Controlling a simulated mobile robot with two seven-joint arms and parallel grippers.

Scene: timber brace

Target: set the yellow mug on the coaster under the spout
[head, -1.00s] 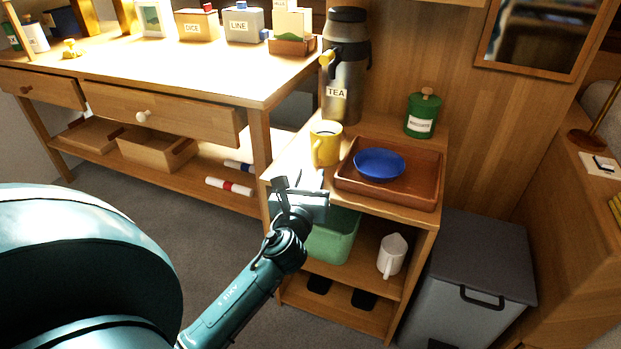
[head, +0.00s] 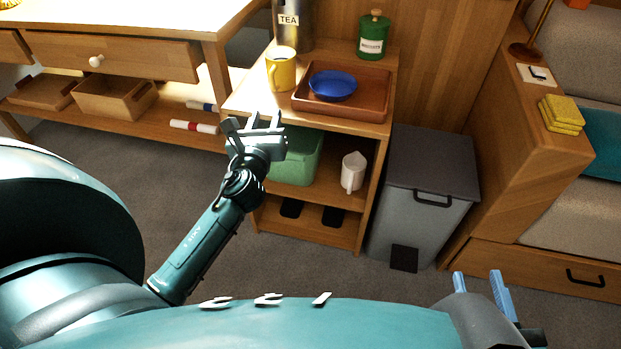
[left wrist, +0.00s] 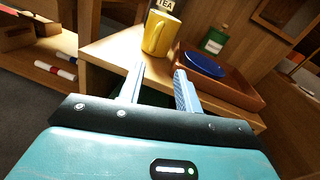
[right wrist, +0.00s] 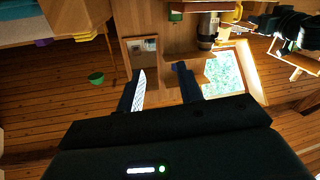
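The yellow mug (head: 281,70) stands upright on the top of the small wooden cabinet, in front of the steel TEA dispenser (head: 294,28). It also shows in the left wrist view (left wrist: 160,35), with its handle toward me. The dispenser's spout is above the head view's top edge now. I cannot make out a coaster; the mug may cover it. My left gripper (head: 264,118) is open and empty at the cabinet's front left edge, apart from the mug and nearer to me. My right gripper (head: 478,281) is open and empty at the bottom right, far from the mug.
A brown tray (head: 378,100) with a blue bowl (head: 333,86) stands right of the mug. A green canister (head: 373,36) is behind it. A green bin (head: 298,160) and a white jug (head: 353,172) are on the shelf below. A grey pedal bin (head: 425,190) stands to the right.

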